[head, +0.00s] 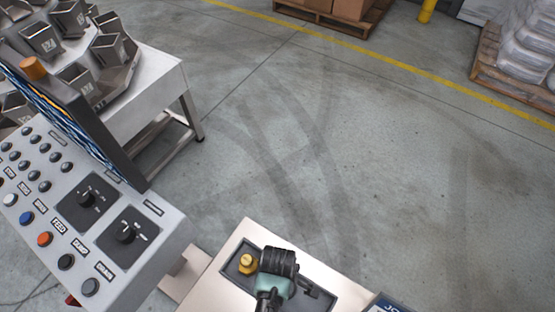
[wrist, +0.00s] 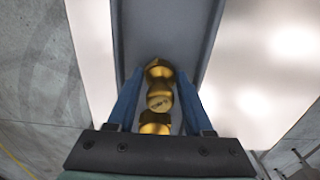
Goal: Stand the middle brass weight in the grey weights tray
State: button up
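The grey weights tray (head: 318,298) lies on a pale table at the bottom of the head view. One brass weight (head: 248,263) stands at its left end. My gripper (head: 278,262) is over the tray, just right of that weight. The wrist view looks down between my two blue fingers (wrist: 159,85) into the tray (wrist: 160,20). The fingertips are hidden in the head view.
A control panel (head: 110,215) with buttons and dials stands close at the left. A weigher with metal buckets (head: 75,80) is behind it. A blue-edged label or display (head: 385,304) is at the bottom right. The floor beyond is clear up to pallets.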

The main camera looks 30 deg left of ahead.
jog(key=shift+o, duration=1.4)
jog(key=shift+r, duration=0.1)
notch_tip(320, 180, up, 12)
jog(key=shift+r, duration=0.1)
